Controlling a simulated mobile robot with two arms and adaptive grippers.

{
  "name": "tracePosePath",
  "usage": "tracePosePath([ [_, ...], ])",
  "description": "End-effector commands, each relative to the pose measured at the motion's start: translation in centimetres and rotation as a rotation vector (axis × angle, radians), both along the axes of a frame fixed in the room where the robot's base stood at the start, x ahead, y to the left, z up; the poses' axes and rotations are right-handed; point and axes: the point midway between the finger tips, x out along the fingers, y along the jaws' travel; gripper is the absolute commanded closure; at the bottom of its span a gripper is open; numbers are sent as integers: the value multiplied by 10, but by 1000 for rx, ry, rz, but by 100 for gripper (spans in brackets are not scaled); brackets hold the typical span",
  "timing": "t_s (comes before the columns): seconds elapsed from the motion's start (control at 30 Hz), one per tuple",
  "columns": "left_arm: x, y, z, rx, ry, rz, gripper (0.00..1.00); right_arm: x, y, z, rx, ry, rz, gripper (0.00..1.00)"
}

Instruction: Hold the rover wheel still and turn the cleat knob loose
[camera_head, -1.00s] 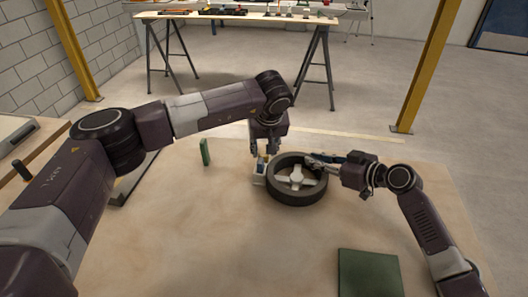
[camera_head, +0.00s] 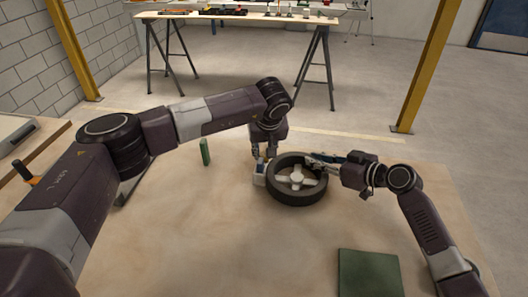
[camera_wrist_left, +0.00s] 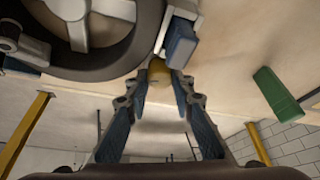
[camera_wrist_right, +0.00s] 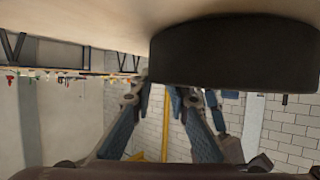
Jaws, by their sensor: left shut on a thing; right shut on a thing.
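The rover wheel (camera_head: 284,197) lies flat on the sandy surface in the head view, dark tyre with pale spokes. It also shows in the left wrist view (camera_wrist_left: 95,68) and the right wrist view (camera_wrist_right: 235,55). A small white and blue cleat block (camera_head: 259,177) stands against its left side. My left gripper (camera_head: 264,154) reaches down at the block and is shut on the yellow knob (camera_wrist_left: 158,70), next to the blue part (camera_wrist_left: 181,43). My right gripper (camera_head: 318,162) is shut on the wheel's right rim; its fingertips (camera_wrist_right: 160,88) are partly hidden by the tyre.
A green upright block (camera_head: 205,152) stands left of the wheel. A flat green square (camera_head: 369,273) lies at the front right. The front middle of the sandbed is clear. A trestle table (camera_head: 230,16) with items and yellow posts (camera_head: 426,68) stand beyond.

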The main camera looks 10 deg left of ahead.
Motion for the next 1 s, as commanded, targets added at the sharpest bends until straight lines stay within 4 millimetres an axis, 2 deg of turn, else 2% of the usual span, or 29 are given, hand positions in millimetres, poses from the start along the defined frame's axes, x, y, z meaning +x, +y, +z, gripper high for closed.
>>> tracePosePath([
  [0.7,2,-4,1,-4,-2,413,100,-1,1,-2,-3,2,2,100],
  [1.0,2,-4,1,-5,-3,503,100,-1,1,-2,-2,2,3,100],
])
